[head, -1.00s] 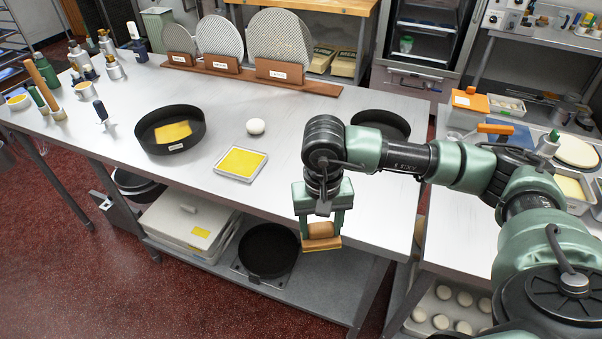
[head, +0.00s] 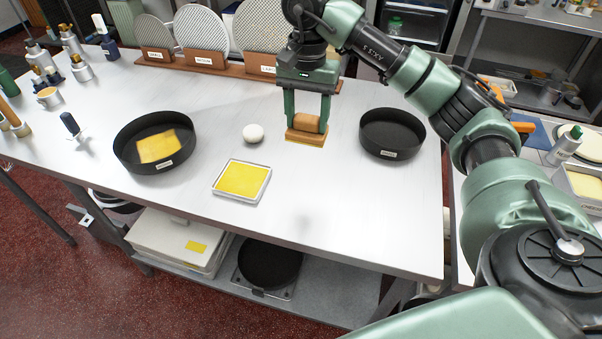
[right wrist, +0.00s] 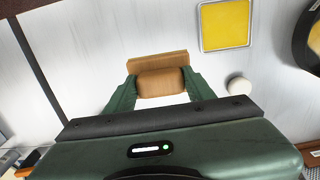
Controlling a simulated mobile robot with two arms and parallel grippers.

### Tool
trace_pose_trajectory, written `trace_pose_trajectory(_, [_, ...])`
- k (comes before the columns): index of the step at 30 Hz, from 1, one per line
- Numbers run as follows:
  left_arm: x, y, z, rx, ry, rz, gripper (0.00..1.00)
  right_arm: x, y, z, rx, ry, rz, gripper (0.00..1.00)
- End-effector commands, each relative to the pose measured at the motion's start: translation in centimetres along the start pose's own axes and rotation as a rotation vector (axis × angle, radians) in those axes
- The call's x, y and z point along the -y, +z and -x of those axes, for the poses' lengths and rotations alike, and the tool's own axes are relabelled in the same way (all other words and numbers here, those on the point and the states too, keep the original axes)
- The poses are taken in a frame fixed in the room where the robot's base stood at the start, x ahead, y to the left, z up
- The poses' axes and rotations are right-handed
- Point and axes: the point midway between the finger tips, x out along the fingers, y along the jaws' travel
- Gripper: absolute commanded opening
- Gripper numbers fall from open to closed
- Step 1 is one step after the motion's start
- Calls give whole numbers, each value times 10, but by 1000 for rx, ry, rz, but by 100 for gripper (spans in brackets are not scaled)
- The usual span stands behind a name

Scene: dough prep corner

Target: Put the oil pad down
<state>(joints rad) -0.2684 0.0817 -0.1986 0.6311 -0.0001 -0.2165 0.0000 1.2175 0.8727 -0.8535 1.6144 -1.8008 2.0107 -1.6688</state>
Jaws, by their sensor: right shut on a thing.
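My right gripper (head: 307,120) is shut on the oil pad (head: 305,138), a tan block with a rounded grip on top. The pad looks to be held a little above the steel table (head: 340,215), its flat underside facing down, between the white ball and the right black pan. In the right wrist view, the pad (right wrist: 157,58) sits between the two green fingers of the gripper (right wrist: 160,84). A shallow white-rimmed tray with a yellow surface (head: 242,179) lies in front and left of the pad; it also shows in the right wrist view (right wrist: 226,25). My left gripper is not in view.
A white ball (head: 253,133) lies left of the pad. A black pan (head: 391,133) stands to its right; another black pan (head: 155,141) with a yellow patch stands left. A wooden rack of round screens (head: 205,62) is behind. The front right of the table is clear.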

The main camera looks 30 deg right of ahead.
Motion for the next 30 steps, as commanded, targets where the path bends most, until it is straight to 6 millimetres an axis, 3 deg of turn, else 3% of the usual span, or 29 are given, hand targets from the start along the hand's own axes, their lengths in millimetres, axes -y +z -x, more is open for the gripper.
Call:
trace_pose_trajectory(3, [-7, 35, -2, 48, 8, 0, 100, 0, 2, -32, 7, 3, 2, 21])
trace_pose_trajectory(8, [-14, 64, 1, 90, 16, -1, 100, -1, 2, -69, 7, 4, 0, 21])
trace_pose_trajectory(11, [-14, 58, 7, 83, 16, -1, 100, -1, 2, -93, 6, 6, 1, 21])
trace_pose_trajectory(18, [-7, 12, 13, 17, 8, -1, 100, 0, 1, -131, 2, 0, 0, 21])
trace_pose_trajectory(23, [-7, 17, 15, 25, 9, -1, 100, 0, 1, -141, 1, 1, 1, 21])
trace_pose_trajectory(30, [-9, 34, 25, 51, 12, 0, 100, 0, 1, -172, 1, 0, 1, 21])
